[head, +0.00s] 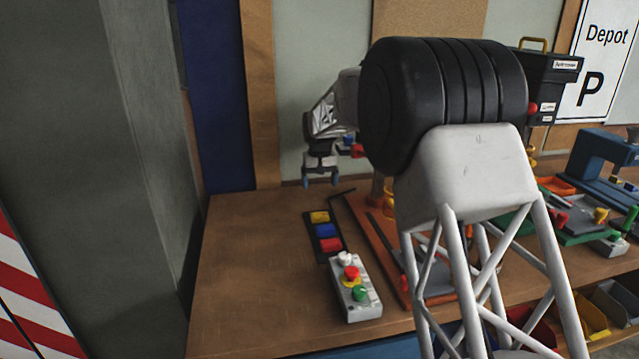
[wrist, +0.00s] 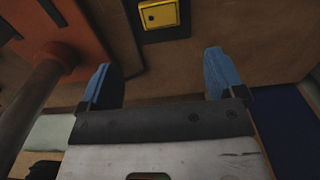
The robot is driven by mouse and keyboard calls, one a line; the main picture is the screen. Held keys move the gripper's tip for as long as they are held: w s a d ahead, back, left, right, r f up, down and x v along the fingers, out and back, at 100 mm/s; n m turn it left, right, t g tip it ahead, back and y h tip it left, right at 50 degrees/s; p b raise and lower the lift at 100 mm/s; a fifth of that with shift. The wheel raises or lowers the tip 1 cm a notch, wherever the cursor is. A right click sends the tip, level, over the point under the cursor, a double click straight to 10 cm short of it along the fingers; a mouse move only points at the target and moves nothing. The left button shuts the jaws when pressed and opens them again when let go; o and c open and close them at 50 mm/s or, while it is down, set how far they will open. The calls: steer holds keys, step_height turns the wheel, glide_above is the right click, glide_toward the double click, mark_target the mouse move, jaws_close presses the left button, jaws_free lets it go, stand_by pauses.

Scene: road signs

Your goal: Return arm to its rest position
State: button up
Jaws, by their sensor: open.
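My gripper (head: 320,182) hangs over the back left part of the wooden table (head: 235,265) in the head view, with its fingers pointing down. In the wrist view my gripper (wrist: 162,80) shows two blue fingertips wide apart with nothing between them. A yellow block (wrist: 158,14) on a dark strip lies beyond the fingertips in that view. My own arm hides much of the table's middle in the head view.
A dark strip holds yellow (head: 319,217), blue (head: 325,230) and red (head: 331,245) blocks. A grey button box (head: 357,303) stands in front. An orange board (head: 372,222) lies to the right. The table's left side is clear. A blue machine (head: 600,165) stands at the right.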

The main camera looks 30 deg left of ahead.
steer(key=shift+s+d+r, duration=0.1)
stand_by(0.6)
steer(key=s+d+r+n+g+h, duration=0.1)
steer(key=s+d+r, duration=0.3)
steer(key=s+d, duration=0.55)
steer(key=s+d+r+n+h, duration=0.1)
steer(key=s+d+r, duration=0.3)
steer(key=s+d, duration=0.55)
steer(key=s+d+r+m, duration=0.2)
steer(key=d, duration=0.8)
steer(key=s+d+r+m+y, duration=0.1)
steer(key=s+d, duration=0.1)
steer(key=d, duration=0.8)
steer(key=s+d+r+m, duration=0.2)
steer(key=s+d, duration=0.1)
steer(key=d, duration=0.7)
steer(key=s+d+f+m+t, duration=0.1)
steer(key=s+d+f+m, duration=0.1)
steer(key=s+d, duration=0.7)
steer(key=s+d+f+m+t, duration=0.2)
steer(key=s+d+m, duration=0.2)
steer(key=s+d, duration=0.5)
steer(key=d, duration=0.4)
steer(key=shift+s+d+f+t+y, duration=0.15)
steer(key=shift+f+t+y, duration=0.15)
steer(key=shift+f+y, duration=0.1)
steer(key=shift+c, duration=0.3)
